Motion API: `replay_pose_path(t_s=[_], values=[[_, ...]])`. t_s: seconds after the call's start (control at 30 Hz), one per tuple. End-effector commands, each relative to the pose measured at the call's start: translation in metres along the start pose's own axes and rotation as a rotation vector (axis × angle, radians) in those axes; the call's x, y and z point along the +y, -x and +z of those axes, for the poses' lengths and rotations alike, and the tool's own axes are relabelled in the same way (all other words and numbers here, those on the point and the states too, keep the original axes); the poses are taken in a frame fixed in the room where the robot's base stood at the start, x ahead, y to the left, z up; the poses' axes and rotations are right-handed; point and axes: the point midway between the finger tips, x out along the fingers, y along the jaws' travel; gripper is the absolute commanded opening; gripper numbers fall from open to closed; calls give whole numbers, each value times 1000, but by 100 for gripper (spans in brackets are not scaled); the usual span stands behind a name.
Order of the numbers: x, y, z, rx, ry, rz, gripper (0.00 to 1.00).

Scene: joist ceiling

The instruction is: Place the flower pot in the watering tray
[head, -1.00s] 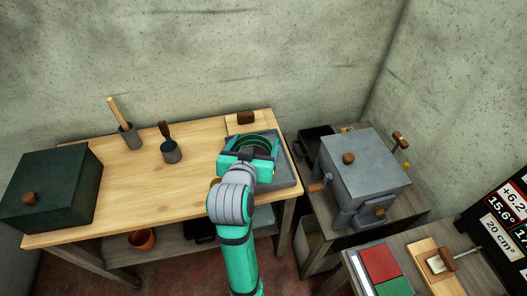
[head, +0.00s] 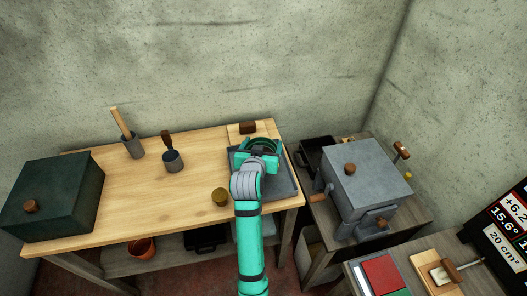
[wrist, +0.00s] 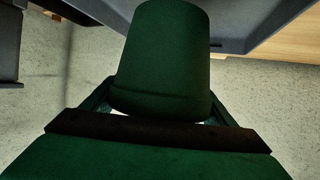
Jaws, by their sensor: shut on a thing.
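My gripper (head: 260,157) is shut on a dark green flower pot (head: 265,144), whose open top shows in the head view. In the wrist view the pot (wrist: 163,55) sits between the fingers and fills the middle. The grey watering tray (head: 287,188) lies at the right end of the wooden bench. The pot appears over the back part of the tray. My gripper and forearm hide part of the tray. I cannot tell whether the pot's base touches it.
A brass-coloured round piece (head: 220,196) stands left of the tray. A brown block (head: 247,127) on a board is behind it. A grey metal box (head: 365,180) is to the right.

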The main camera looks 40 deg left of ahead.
Motion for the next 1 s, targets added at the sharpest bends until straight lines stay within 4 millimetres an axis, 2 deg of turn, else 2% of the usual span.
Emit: replay_pose_path(t_s=[0.1, 0.2, 0.57, 0.6, 0.67, 1.0], values=[[-5, -5, 18, -4, 4, -6, 53], [-6, -9, 26, -2, 5, -8, 53], [-5, -10, 28, 0, 3, -6, 53], [-4, -10, 29, -1, 2, -5, 86], [-2, -10, 29, -1, 2, -3, 98], [-1, -9, 26, 0, 1, -2, 98]])
